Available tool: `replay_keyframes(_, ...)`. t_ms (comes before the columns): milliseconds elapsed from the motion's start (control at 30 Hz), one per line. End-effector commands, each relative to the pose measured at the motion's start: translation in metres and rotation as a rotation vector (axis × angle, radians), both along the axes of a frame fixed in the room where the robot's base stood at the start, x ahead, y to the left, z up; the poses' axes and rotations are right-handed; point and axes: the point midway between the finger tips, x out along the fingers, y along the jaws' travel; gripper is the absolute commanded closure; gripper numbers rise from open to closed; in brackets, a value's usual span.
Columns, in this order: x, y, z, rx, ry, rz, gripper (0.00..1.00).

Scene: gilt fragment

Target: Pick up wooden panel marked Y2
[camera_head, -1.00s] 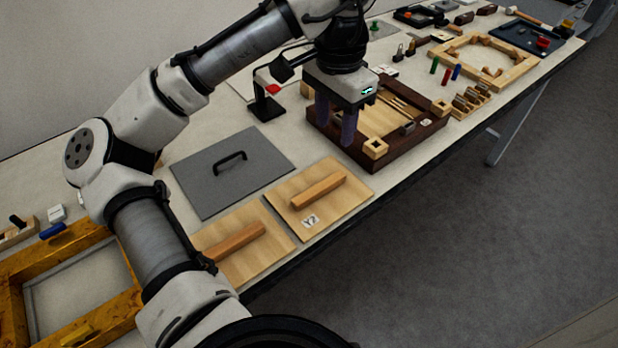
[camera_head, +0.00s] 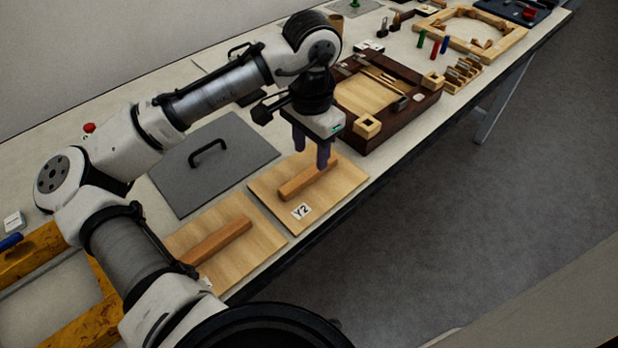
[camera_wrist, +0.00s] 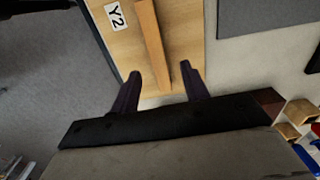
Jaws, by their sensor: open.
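The wooden panel marked Y2 (camera_head: 340,193) lies flat near the front edge of the table, with a wooden bar handle (camera_head: 296,186) across its middle and a white Y2 label. My gripper (camera_head: 311,160) is above the far end of this panel, pointing down. In the wrist view the open fingers (camera_wrist: 161,88) show either side of the line of the bar (camera_wrist: 152,45), with nothing held. The Y2 label (camera_wrist: 116,15) shows at the top left of that view. The height of the fingertips over the bar is hard to tell.
A second wooden panel with a bar (camera_head: 222,251) lies to the left. A grey plate with a black handle (camera_head: 190,180) lies behind. A dark wooden tray (camera_head: 385,135) stands just right of the Y2 panel. The floor lies beyond the table's front edge.

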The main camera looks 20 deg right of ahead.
Motion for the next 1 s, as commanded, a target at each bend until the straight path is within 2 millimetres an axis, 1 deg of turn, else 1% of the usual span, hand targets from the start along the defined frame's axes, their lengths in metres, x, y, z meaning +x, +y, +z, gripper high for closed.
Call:
replay_keyframes(67,-0.001,0.002,-0.006,0.002,0.002,0.0,0.55)
replay_keyframes(200,-0.006,0.007,-0.027,0.002,0.003,0.0,0.55)
replay_keyframes(333,-0.006,0.006,-0.044,0.0,0.002,-0.002,0.55)
replay_keyframes(433,-0.006,0.006,-0.05,0.001,0.001,-0.002,0.55)
replay_keyframes(633,-0.006,0.005,-0.051,0.0,0.001,-0.002,0.55)
replay_keyframes(667,-0.006,0.005,-0.051,0.0,0.001,-0.002,0.57)
replay_keyframes(900,-0.006,0.005,-0.051,0.0,0.001,-0.002,0.89)
replay_keyframes(1000,-0.006,0.005,-0.051,0.0,0.001,-0.002,1.0)
